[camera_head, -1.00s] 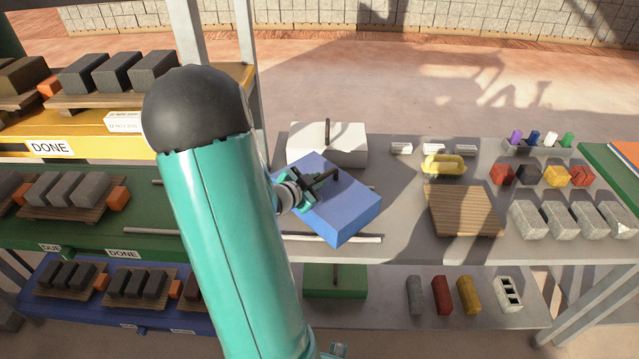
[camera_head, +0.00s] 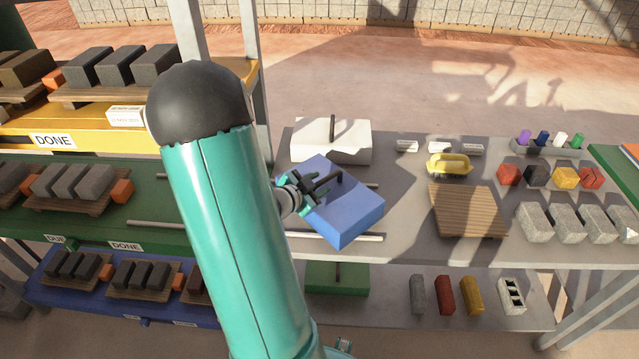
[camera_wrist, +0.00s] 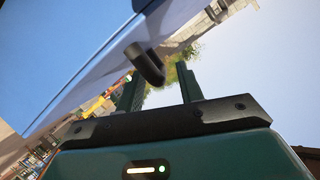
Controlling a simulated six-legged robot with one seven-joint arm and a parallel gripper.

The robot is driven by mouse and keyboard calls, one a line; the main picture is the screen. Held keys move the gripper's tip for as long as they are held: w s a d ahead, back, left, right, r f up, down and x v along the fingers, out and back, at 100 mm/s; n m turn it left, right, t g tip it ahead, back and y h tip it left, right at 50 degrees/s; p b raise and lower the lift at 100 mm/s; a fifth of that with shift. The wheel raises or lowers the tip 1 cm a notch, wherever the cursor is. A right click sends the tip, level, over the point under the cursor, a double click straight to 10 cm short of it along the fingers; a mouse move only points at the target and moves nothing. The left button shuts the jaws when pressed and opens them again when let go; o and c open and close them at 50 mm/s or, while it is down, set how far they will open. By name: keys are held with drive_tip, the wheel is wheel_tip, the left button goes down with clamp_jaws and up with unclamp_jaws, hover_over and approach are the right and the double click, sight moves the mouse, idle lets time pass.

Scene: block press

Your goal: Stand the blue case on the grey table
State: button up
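The blue case (camera_head: 350,212) is over the left part of the grey table (camera_head: 405,225), turned at an angle, with its broad face up and its dark bar handle on top. It covers parts of two pale rails; whether it touches them or the tabletop is unclear. My gripper (camera_head: 318,193) is at the left side of the handle. In the wrist view my gripper (camera_wrist: 160,88) has its two fingers apart. The hooked end of the dark handle (camera_wrist: 147,64) shows near the fingertips, with the blue case (camera_wrist: 60,55) at upper left. I see no grip on it.
A white case (camera_head: 330,143) with an upright handle stands behind the blue one. A wooden pallet (camera_head: 466,212), a yellow tray (camera_head: 449,164) and several grey blocks (camera_head: 548,222) are to the right. A green case (camera_head: 337,279) sits on the shelf below. Loaded shelves stand left.

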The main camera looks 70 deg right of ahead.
drive_tip(key=v, duration=1.1)
